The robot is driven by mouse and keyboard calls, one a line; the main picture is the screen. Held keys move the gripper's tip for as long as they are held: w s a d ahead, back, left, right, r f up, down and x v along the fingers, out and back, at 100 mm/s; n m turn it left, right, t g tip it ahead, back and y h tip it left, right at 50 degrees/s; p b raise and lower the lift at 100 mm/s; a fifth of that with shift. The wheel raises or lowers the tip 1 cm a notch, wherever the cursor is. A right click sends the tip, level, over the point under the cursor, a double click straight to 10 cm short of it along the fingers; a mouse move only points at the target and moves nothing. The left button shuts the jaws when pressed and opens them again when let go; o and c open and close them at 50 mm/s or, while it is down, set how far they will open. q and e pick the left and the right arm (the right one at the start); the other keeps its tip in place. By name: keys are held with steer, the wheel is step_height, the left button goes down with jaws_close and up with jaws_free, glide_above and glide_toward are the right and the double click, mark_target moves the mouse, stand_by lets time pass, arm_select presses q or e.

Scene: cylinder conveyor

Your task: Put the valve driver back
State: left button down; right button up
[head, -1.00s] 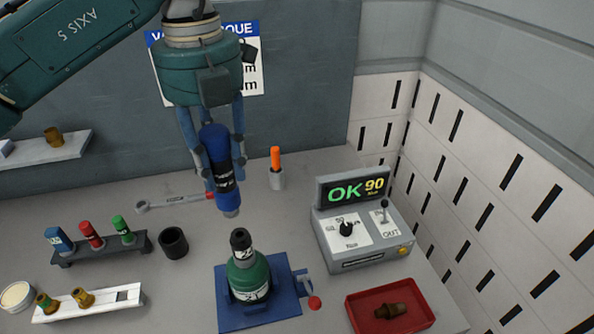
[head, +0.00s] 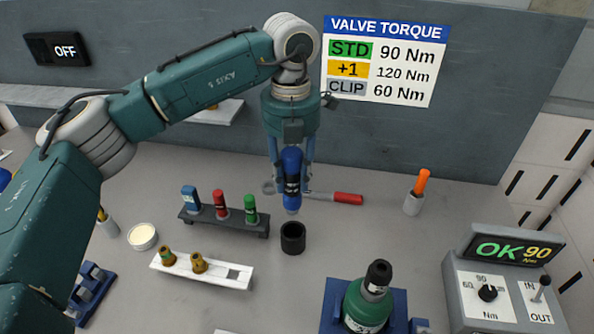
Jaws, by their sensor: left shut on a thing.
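My left gripper (head: 291,186) is shut on the blue valve driver (head: 292,165) and holds it upright, tip down. The driver's grey tip is just above the black round cup (head: 292,240) in the picture; its exact depth is hard to tell. The cup stands on the bench and looks empty. The green cylinder (head: 368,308) with a black valve piece on top stands in a blue fixture at the lower middle. My right gripper is not in view.
A dark rack (head: 240,229) holds blue, red and green pieces. A white tray (head: 225,280) holds brass fittings. A red-handled wrench (head: 325,196) lies behind the driver. An orange marker in a cup (head: 413,203) and the torque console (head: 505,290), reading OK 90, are right.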

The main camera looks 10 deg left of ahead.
mark_target(293, 208)
arm_select(q)
steer(key=shift+s+d+f+b, duration=0.15)
steer(key=shift+f+b, duration=0.2)
steer(key=shift+f, duration=0.2)
step_height(293, 208, down, 4)
steer(key=shift+r+b, duration=0.2)
steer(key=shift+b, duration=0.8)
steer(key=shift+f+b, duration=0.45)
steer(key=shift+f, duration=0.1)
steer(key=shift+f+b, duration=0.4)
steer(key=shift+b, duration=0.05)
steer(key=shift+f+b, duration=1.15)
steer(key=shift+f, duration=0.35)
steer(key=shift+f+b, duration=1)
steer(key=shift+f, duration=0.3)
